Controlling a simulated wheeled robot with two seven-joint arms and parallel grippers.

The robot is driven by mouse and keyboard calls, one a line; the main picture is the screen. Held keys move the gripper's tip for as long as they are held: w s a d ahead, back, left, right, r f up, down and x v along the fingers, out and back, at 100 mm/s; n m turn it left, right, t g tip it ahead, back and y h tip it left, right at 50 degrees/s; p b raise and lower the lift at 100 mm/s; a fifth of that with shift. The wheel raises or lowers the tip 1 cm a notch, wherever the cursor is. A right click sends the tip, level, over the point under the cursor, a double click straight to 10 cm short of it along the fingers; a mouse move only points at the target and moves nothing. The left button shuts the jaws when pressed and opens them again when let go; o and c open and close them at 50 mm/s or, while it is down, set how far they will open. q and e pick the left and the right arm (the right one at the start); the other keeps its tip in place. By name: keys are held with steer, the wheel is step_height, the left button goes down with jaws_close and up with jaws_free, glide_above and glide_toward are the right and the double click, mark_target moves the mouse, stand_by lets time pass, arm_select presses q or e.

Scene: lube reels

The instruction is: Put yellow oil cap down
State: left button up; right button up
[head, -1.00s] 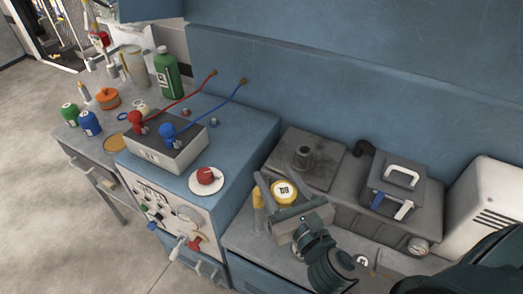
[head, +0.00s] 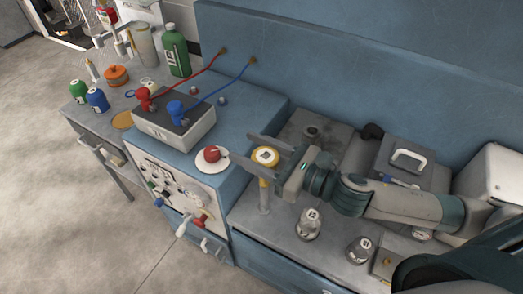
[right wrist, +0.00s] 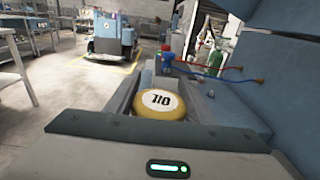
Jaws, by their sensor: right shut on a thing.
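The yellow oil cap (head: 265,157) is round with a white label on top. In the head view it sits between the two long grey fingers of my right gripper (head: 243,146), which is shut on it. It looks raised beside the blue cabinet's right edge, close to a red knob on a white disc (head: 211,155). In the right wrist view the cap (right wrist: 157,103) is held between the fingers, label up. Its underside is hidden. My left gripper is not in view.
A slim upright post (head: 264,198) stands below the cap on the grey counter. A grey tank (head: 341,153) is behind my right arm. The blue cabinet carries a box with red and blue cables (head: 174,130).

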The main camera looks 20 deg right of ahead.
steer(key=w+a+r+n+g+y, duration=0.2)
steer(key=w+a+n+g+y, duration=0.2)
steer(key=g, duration=0.8)
steer(key=shift+w+a+r+n+g+y, duration=0.25)
steer(key=shift+a+n+y, duration=1.05)
steer(key=shift+a+n, duration=1.15)
steer(key=shift+d+n, duration=0.3)
steer(key=shift+n, duration=0.05)
